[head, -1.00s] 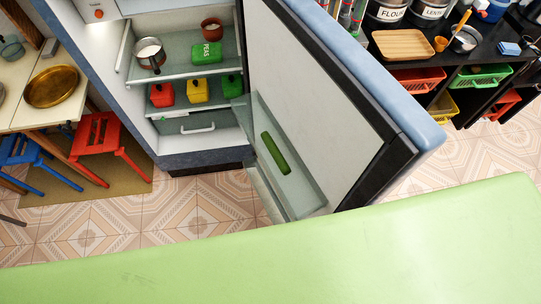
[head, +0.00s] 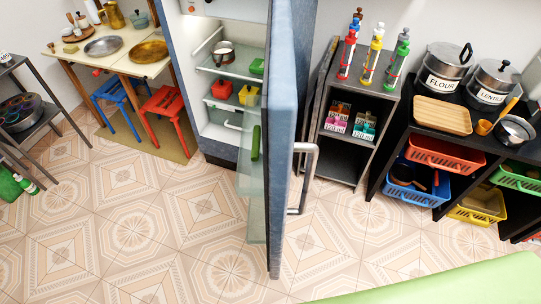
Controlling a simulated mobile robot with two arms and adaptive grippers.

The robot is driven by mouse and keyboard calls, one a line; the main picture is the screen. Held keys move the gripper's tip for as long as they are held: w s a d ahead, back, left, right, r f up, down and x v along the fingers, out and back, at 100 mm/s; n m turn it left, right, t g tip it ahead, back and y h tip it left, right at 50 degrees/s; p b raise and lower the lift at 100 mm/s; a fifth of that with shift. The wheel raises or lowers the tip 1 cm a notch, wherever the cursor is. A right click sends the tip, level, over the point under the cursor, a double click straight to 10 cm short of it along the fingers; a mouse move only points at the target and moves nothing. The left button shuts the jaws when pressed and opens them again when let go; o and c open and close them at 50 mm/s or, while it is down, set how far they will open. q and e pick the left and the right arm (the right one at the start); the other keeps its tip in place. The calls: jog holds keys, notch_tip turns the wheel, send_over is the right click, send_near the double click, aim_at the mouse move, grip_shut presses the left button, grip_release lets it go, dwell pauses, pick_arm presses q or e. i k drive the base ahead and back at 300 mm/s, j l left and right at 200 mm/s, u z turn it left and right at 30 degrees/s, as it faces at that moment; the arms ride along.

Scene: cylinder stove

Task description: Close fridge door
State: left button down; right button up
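The blue fridge (head: 178,60) stands at the back, left of the middle, with its lit shelves showing. Its door (head: 281,130) is wide open and points toward me, seen almost edge-on. The grey metal door handle (head: 302,180) is on the door's right face. Inside are a pot (head: 222,54), a red container (head: 221,88), a yellow container (head: 248,95) and a green box (head: 257,67). A green item (head: 255,142) sits in the door shelf. Neither of my grippers is in view.
A grey shelf unit (head: 344,172) with bottles and a black shelf (head: 372,186) with baskets stand right of the door. A table (head: 135,65) with red (head: 168,104) and blue stools is at left. Tiled floor (head: 130,220) is clear in front.

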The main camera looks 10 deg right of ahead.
aim_at(279, 100)
jog(key=k+l, duration=0.2)
jog(key=l, duration=0.15)
jog(key=k+l+u, duration=0.1)
jog(key=l, duration=0.25)
jog(key=k+l, duration=0.25)
jog(key=i+l+u, duration=0.45)
jog(key=i+l, duration=0.45)
jog(key=l, duration=0.15)
